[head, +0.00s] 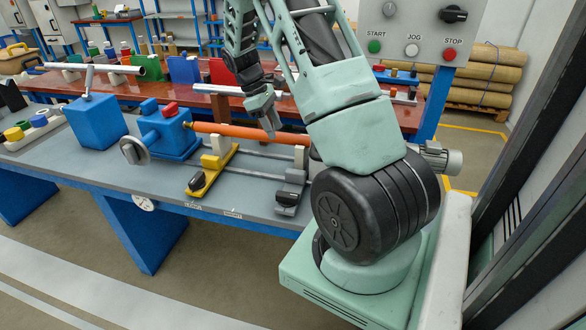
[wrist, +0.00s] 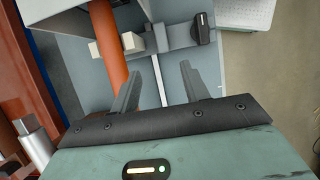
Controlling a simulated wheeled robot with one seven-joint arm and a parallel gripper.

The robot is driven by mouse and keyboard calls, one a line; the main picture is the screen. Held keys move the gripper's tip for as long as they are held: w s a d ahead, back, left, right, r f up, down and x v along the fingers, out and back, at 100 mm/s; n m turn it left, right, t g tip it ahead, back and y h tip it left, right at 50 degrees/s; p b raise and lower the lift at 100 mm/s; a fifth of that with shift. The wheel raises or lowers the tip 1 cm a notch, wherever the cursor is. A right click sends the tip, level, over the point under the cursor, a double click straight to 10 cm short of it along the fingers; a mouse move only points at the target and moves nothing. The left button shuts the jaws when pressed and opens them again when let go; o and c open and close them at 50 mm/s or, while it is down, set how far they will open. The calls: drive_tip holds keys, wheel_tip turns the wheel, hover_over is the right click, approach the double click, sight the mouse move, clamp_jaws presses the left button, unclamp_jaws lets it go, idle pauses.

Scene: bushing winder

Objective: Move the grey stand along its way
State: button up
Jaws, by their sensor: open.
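The grey stand (head: 291,186) is on the workbench near its right end, with a black knob (head: 287,198) at its front and a cream support block (head: 301,155) at its back. In the wrist view the grey stand (wrist: 178,37) lies beyond my fingers, its black knob to the right and cream blocks beside the orange tube (wrist: 101,30). My gripper (head: 270,126) is open and empty, pointing down above the bench; its fingers (wrist: 160,88) are apart from the stand. In the head view my arm hides the bench to the right of the stand.
A yellow stand (head: 215,170) is left of the grey one, under the orange tube (head: 236,131). Thin rails run along the bench between them. A blue machine head (head: 170,133) with a handwheel (head: 135,150) is farther left. A control panel (head: 420,28) hangs above.

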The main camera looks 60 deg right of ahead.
sight(294, 170)
drive_tip(key=p+x, duration=0.2)
drive_tip(key=x, duration=1.4)
drive_tip(key=shift+f, duration=0.2)
